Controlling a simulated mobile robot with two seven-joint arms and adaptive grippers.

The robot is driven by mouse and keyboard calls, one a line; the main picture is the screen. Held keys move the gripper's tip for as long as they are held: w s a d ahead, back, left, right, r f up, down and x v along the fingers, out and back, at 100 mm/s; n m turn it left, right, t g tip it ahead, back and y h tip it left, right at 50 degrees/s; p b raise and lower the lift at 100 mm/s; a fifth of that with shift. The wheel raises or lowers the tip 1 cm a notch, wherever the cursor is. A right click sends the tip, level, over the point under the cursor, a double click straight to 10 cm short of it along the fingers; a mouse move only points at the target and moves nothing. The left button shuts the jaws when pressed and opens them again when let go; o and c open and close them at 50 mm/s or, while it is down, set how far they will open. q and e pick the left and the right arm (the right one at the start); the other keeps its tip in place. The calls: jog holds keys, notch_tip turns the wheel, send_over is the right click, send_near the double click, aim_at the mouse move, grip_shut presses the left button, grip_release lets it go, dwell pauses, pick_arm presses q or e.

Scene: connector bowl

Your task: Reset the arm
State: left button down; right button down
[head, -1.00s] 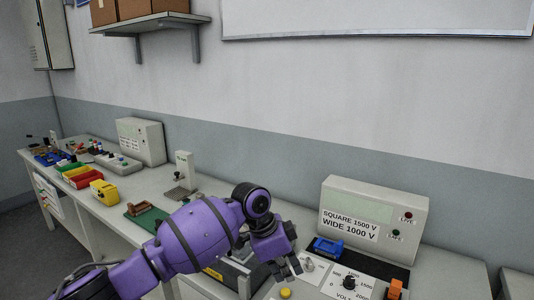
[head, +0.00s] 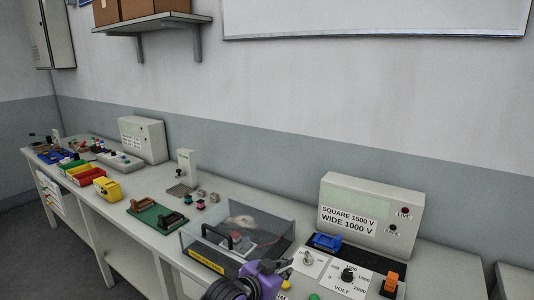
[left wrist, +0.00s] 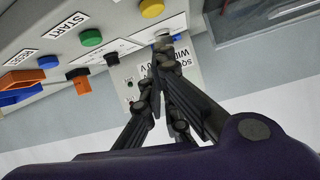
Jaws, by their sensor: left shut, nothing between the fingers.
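My left arm shows as a purple wrist at the bottom of the head view, with the left gripper (head: 284,268) just in front of the clear-lidded box. In the left wrist view the black fingers of the gripper (left wrist: 163,55) are closed together and hold nothing. The grey tester (head: 371,215), labelled SQUARE 1500 V and WIDE 1000 V, stands right of the gripper in the head view. Its VOLT dial panel (head: 345,277) is in front of it. My right gripper does not show.
The clear-lidded box (head: 238,232) with a black handle stands left of the tester. A blue connector (head: 327,242) and an orange part (head: 390,283) are at the tester. A green board (head: 158,217) and yellow block (head: 107,188) lie farther left. START and RESET labels show in the wrist view.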

pick_arm(q)
jog(key=s+a+f+n+y, duration=0.2)
jog(key=s+a+f, duration=0.6)
jog(key=s, duration=0.4)
jog(key=s+a+f+n+y, duration=0.3)
jog(key=s+a+f, duration=0.5)
jog(key=s, duration=0.5)
jog(key=s+a+f+n+g+y, duration=0.1)
jog(key=s+a+f+n+y, duration=0.1)
jog(key=s+a+f, duration=0.6)
jog(key=s+f+n, duration=0.1)
jog(key=s+f, duration=0.1)
jog(key=s, duration=0.3)
jog(key=shift+n+y, duration=0.3)
jog(key=shift+n, duration=0.1)
jog(key=c, duration=2.5)
grip_release()
